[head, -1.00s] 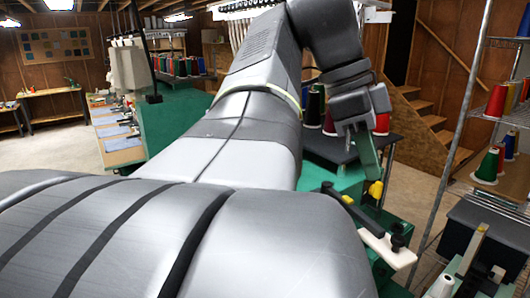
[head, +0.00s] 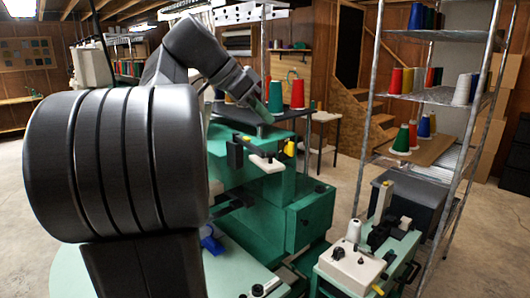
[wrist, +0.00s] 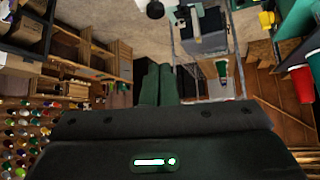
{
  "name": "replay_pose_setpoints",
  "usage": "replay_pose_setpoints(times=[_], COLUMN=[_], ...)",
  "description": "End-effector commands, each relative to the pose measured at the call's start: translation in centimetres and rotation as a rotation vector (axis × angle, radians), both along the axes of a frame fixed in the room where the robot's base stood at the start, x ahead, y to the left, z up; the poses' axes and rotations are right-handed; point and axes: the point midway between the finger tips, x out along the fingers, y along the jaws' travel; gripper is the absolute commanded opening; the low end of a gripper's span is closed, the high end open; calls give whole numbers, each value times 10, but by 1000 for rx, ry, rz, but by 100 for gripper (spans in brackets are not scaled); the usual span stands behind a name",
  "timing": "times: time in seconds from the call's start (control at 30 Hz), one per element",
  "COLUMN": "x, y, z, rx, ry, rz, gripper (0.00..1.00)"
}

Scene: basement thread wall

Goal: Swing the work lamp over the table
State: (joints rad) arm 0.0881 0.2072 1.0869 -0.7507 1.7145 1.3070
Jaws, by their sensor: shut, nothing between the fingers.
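No thing is plainly recognisable as the work lamp. A black jointed arm with a pale flat head and a dark knob (head: 266,163) juts from the green machine (head: 305,222) in the head view; I cannot tell if it is the lamp. A thin dark arm (head: 101,35) hangs at the upper left, also unclear. A pale green round table top (head: 225,275) lies at the bottom, partly hidden by my arm. My gripper (head: 264,113) is shut and empty, above and apart from the pale head. Its green fingers are pressed together in the wrist view (wrist: 157,68).
Red and green thread cones (head: 297,95) stand on a dark shelf behind my gripper. A metal rack (head: 440,95) with cones stands at the right. A small white-topped machine (head: 352,268) is at the lower right. Open floor (head: 340,190) lies between machine and rack.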

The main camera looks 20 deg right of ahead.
Motion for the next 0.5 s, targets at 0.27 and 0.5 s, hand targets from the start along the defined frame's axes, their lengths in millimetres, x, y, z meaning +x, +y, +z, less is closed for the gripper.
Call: replay_pose_setpoints(times=[0.27, 0.5], x=[-1, -1], y=[-27, -63], z=[-24, -62], rx=[-1, -1], ry=[-2, -1], rz=[-4, -4], gripper=[0, 0])
